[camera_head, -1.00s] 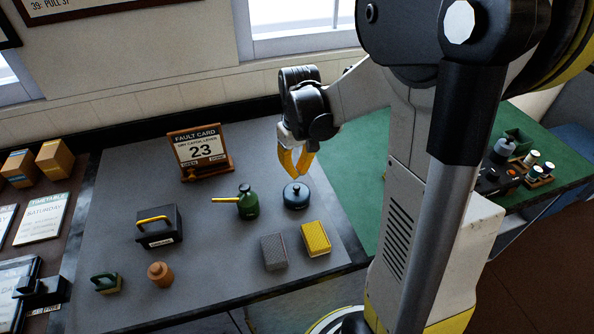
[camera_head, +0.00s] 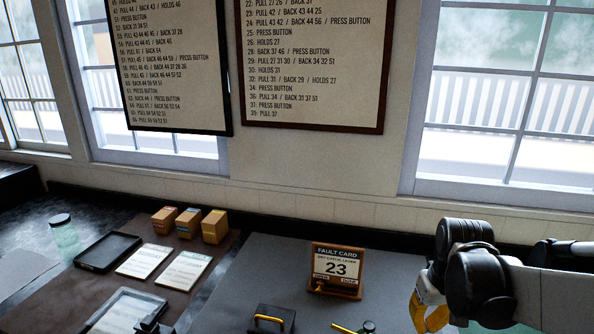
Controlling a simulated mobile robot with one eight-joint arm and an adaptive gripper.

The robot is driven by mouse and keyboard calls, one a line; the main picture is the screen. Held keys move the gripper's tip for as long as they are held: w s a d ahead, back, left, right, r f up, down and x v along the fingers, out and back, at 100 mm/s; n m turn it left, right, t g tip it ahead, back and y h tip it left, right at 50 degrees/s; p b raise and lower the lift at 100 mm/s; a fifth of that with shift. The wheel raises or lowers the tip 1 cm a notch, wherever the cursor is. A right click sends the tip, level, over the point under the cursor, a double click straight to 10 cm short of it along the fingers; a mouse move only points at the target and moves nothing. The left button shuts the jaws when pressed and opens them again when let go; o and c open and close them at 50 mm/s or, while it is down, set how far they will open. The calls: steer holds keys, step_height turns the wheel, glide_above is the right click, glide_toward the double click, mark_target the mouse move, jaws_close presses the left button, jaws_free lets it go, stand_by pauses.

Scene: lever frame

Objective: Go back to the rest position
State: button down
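My gripper (camera_head: 432,312) is at the lower right, with its yellow fingers pointing down over the right part of the grey bench top (camera_head: 240,290). The fingers look apart with nothing between them, though the tips are near the lower picture edge. A wooden-framed fault card (camera_head: 337,268) reading 23 stands upright on the bench to the left of the gripper. A black box with a yellow handle (camera_head: 271,319) and a yellow-tipped tool (camera_head: 352,328) show only in part at the bottom edge.
Small wooden boxes (camera_head: 189,222), two printed sheets (camera_head: 164,264), a black tray (camera_head: 107,251) and a glass jar (camera_head: 63,232) stand on the left. Two framed notice boards (camera_head: 313,60) hang on the wall between windows (camera_head: 500,110). The air above the bench's left side is clear.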

steer(key=s+a+r+t+b, duration=0.2)
steer(key=s+a+t, duration=0.3)
steer(key=s+a, duration=0.4)
steer(key=shift+s+a+r+b, duration=0.2)
steer(key=shift+a+r+b, duration=0.1)
steer(key=shift+a+b, duration=0.4)
steer(key=shift+d, duration=0.1)
